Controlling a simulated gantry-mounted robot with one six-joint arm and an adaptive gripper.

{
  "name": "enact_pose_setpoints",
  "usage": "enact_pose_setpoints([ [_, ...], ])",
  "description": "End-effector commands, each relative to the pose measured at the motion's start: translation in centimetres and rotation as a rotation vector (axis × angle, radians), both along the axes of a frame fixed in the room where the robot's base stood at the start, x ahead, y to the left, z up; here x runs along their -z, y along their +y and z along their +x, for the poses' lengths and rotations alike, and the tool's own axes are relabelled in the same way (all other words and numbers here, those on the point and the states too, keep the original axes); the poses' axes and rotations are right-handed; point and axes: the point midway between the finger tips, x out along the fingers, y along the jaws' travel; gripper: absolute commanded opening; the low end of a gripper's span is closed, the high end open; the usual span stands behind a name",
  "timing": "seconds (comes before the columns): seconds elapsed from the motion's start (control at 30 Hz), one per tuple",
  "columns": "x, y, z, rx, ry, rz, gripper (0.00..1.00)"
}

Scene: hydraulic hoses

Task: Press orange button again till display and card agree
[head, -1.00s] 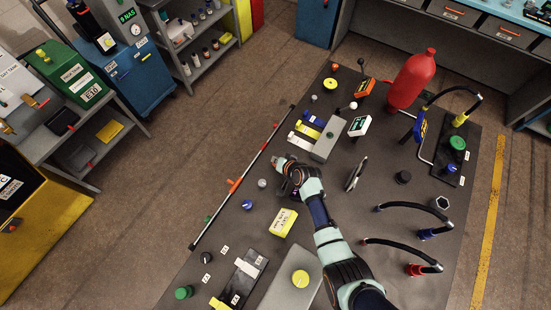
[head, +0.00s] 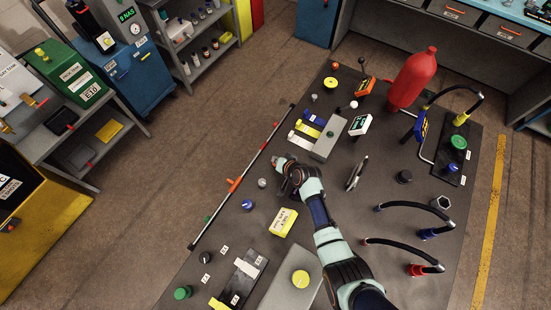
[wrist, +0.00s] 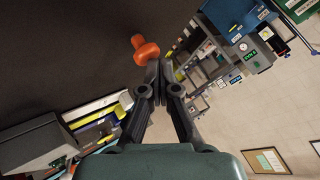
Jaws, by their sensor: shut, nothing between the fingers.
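My gripper (head: 280,161) is shut and empty, low over the dark table near its left edge. In the wrist view its fingertips (wrist: 158,72) are together, right beside an orange knob-like part (wrist: 147,51); I cannot tell whether they touch.
A long rod (head: 243,178) with an orange fitting runs along the table's left edge. A grey block (head: 328,138) with coloured bars stands just beyond my gripper. A red cylinder (head: 411,78) and black hoses (head: 415,207) occupy the right side. Open floor lies to the left.

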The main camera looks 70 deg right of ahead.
Motion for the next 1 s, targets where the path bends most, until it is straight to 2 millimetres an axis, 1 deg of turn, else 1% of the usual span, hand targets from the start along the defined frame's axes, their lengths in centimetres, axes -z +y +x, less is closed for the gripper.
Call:
enact_pose_setpoints([
  [0.3, -1.8, 0.1, 0.0, -0.001, 0.001, 0.002, 0.0],
  [0.7, -2.0, 0.1, 0.0, -0.001, 0.0, 0.001, 0.0],
  [0.77, -2.4, 0.1, 0.0, -0.001, 0.0, 0.001, 0.0],
  [1.0, -5.0, 0.1, 0.0, 0.0, 0.0, 0.0, 0.0],
])
